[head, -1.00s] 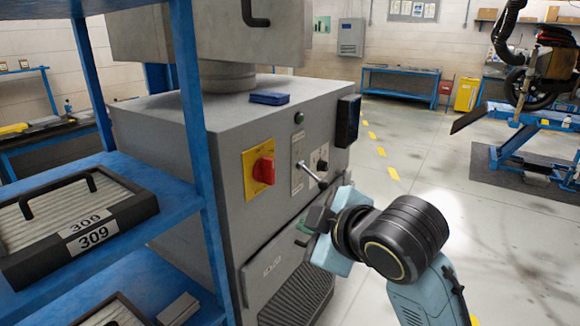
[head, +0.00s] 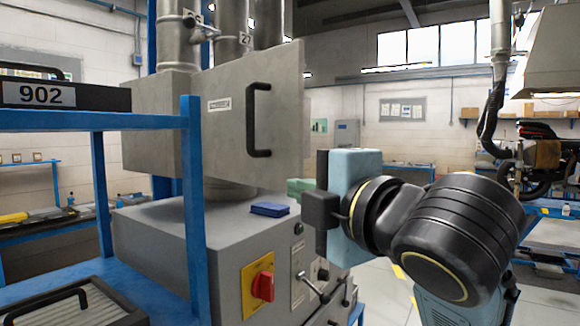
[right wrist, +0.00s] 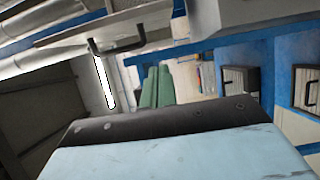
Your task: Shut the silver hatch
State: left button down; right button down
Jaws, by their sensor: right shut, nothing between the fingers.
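The silver hatch (head: 229,130) is a grey metal panel with a small label and a black upright handle (head: 258,120), in the head view left of centre. Its right edge looks taller and nearer than its left, so it appears swung out; how far I cannot tell. My right gripper (head: 298,187) is just right of and below the handle, by the hatch's lower right corner. Its green fingers are together and empty in the right wrist view (right wrist: 156,87). A black handle (right wrist: 115,45) shows above them there. Contact with the hatch cannot be told. My left gripper is out of view.
Below the hatch stands a grey cabinet (head: 160,235) with a red knob (head: 263,286) and a blue box (head: 269,209) on top. A blue shelf post (head: 195,230) stands close on the left. Open floor lies to the right.

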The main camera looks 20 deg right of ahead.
aim_at(292, 178)
jog(key=w+p, duration=0.2)
jog(key=w, duration=0.1)
jog(key=w+p, duration=0.3)
jog(key=w+d+p, duration=0.1)
jog(key=w+p, duration=0.1)
jog(key=w, duration=0.2)
jog(key=shift+d, duration=0.35)
jog(key=shift+w, duration=0.15)
jog(key=shift+a, duration=0.1)
jog(key=shift+d, duration=0.25)
